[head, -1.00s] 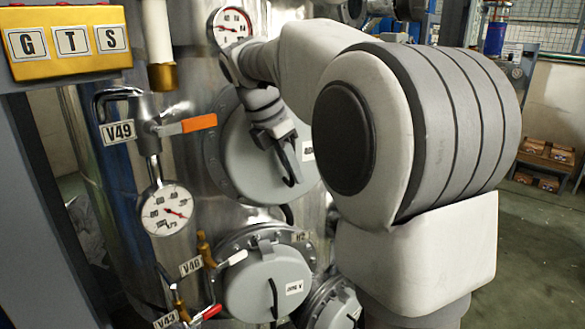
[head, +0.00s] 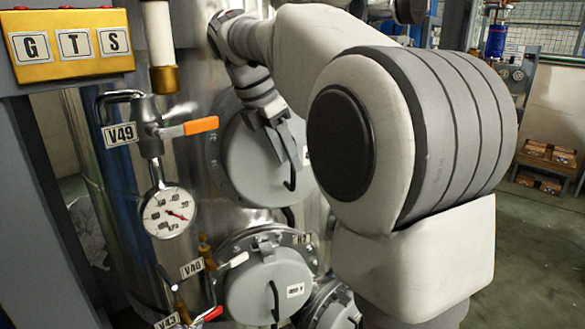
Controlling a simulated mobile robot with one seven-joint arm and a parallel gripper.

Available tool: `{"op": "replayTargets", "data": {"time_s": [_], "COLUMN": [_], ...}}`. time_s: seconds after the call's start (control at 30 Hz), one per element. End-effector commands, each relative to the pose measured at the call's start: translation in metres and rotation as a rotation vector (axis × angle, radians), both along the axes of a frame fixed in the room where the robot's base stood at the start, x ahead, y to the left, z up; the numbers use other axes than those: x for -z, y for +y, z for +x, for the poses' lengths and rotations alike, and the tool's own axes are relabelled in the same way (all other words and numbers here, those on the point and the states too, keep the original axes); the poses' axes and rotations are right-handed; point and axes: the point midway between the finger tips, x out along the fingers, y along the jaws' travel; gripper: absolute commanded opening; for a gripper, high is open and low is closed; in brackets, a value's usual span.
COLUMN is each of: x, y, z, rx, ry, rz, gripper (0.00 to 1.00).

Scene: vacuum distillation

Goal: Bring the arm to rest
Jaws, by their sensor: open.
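My gripper (head: 284,150) hangs from my bent arm and points down in the middle of the head view. It is open and holds nothing that I can see. It is in front of the upper round grey hatch (head: 240,160) of the steel vessel, close to a dark curved handle (head: 293,172). I cannot tell whether it touches the hatch or is apart from it. My own arm's large shoulder and white links fill the right half and hide part of the vessel.
Valve V49 with an orange lever (head: 200,125) and a pressure gauge (head: 168,212) are at left. A yellow G-T-S box (head: 68,45) is at upper left. Open floor (head: 540,240) lies at right.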

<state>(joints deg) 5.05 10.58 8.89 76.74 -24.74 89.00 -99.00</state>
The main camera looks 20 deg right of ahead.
Motion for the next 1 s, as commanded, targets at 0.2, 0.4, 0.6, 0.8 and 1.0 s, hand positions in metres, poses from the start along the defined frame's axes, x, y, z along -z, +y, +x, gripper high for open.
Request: {"op": "replayTargets", "data": {"time_s": [0.2, 0.4, 0.6, 0.8, 1.0], "x": [-0.024, -0.027, -0.016, 0.014, 0.055], "y": [0.010, 0.012, 0.019, 0.032, 0.043], "z": [-0.002, -0.004, -0.028, -0.074, -0.123], "rx": [0.000, 0.007, 0.134, 0.418, 0.739], "ry": [-0.001, -0.005, -0.102, -0.282, -0.442], "rz": [-0.001, 0.001, 0.045, 0.165, 0.324], "gripper": [0.50, 0.50, 0.50, 0.50, 0.50]}}
